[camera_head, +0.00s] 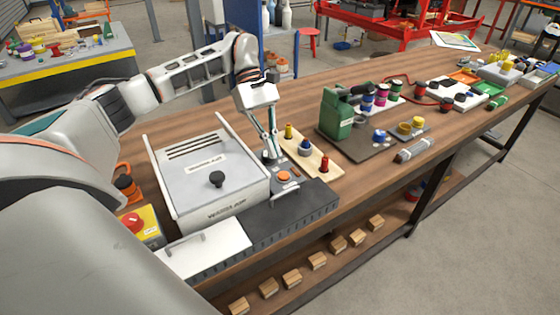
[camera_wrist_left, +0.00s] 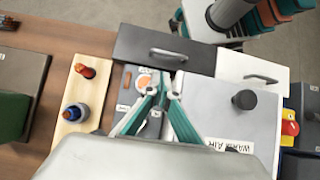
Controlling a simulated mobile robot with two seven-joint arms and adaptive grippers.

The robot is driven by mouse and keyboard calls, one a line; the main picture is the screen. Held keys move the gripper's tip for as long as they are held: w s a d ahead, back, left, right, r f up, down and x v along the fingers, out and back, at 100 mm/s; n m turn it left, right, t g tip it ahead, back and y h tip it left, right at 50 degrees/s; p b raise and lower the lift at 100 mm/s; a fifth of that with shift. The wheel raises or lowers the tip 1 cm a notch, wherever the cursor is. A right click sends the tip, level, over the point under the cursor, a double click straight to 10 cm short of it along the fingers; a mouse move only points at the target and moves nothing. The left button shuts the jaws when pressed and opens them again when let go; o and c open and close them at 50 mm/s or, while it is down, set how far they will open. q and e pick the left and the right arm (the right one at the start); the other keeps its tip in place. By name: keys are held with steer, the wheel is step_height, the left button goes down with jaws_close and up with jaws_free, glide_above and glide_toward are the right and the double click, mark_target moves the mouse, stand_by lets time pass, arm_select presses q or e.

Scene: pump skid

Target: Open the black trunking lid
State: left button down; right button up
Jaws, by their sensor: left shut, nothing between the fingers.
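The black trunking lid (camera_head: 290,214) lies flat along the front edge of the workbench, beside the grey warm air box (camera_head: 208,180). In the left wrist view the black lid (camera_wrist_left: 140,44) shows its bar handle (camera_wrist_left: 168,54) near its lower edge. My left gripper (camera_head: 271,156) points down over the small panel with an orange button (camera_head: 284,176), behind the lid in the head view. In the wrist view its fingertips (camera_wrist_left: 166,78) are together and empty, just short of the handle; I cannot tell their height above the panel. My right gripper is in neither view.
A white lid with a handle (camera_head: 205,250) adjoins the black one on the left. A wooden board with coloured knobs (camera_head: 318,160) stands right of the gripper, with a green machine (camera_head: 337,115) beyond. A red emergency button (camera_head: 133,220) is at the left. The floor in front is clear.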

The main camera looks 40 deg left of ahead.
arm_select(q)
glide_toward(290, 197)
steer(key=x, duration=0.4)
steer(key=shift+s+d+f, duration=0.1)
steer(key=shift+s+f, duration=0.05)
steer(key=shift+s+d+f+p, duration=0.15)
steer(key=shift+d+f+p, duration=0.2)
steer(key=shift+f, duration=0.25)
